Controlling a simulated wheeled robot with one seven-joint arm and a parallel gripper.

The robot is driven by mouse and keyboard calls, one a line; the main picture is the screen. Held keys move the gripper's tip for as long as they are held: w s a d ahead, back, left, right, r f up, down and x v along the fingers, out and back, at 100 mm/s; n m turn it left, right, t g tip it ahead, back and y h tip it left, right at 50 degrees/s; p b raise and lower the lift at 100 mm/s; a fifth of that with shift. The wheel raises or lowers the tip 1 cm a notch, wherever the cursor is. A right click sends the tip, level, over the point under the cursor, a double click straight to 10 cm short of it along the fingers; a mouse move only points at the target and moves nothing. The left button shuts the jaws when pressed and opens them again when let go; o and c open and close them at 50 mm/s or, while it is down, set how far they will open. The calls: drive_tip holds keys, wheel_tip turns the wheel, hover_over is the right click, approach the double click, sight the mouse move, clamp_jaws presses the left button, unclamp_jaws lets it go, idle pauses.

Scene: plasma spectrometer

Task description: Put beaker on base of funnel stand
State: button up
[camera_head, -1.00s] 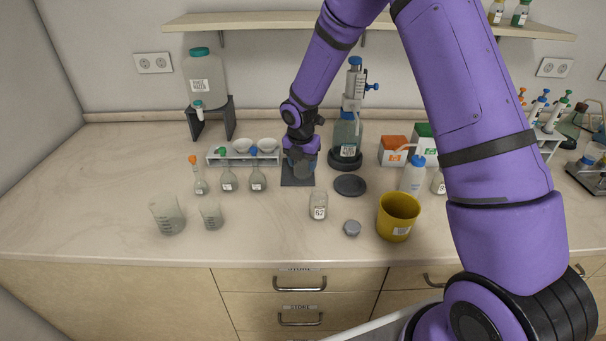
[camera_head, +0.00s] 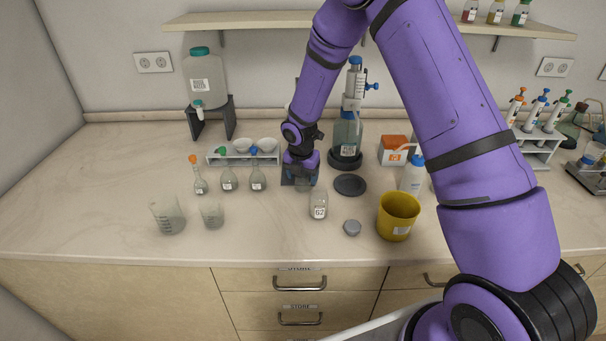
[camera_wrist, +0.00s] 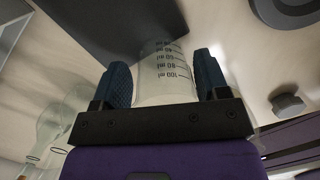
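My gripper (camera_head: 302,178) points down over the counter. In the wrist view my gripper (camera_wrist: 164,82) has its two dark fingertips against opposite sides of a clear graduated beaker (camera_wrist: 165,65). The beaker's far end overlaps the edge of a dark flat plate (camera_wrist: 105,25) in that view; I cannot tell whether it touches the plate. In the head view the dark plate, seemingly the stand base (camera_head: 287,181), is mostly covered by my gripper. No funnel can be made out, as my arm covers the area.
Two beakers (camera_head: 167,217) stand at front left, near several flasks (camera_head: 228,182). A labelled jar (camera_head: 318,206), a grey cap (camera_head: 352,228) and a yellow bucket (camera_head: 398,216) stand in front and right. A dispenser bottle (camera_head: 346,140) is close behind.

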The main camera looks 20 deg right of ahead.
drive_tip(key=shift+o, duration=0.6)
drive_tip(key=shift+r, duration=0.1)
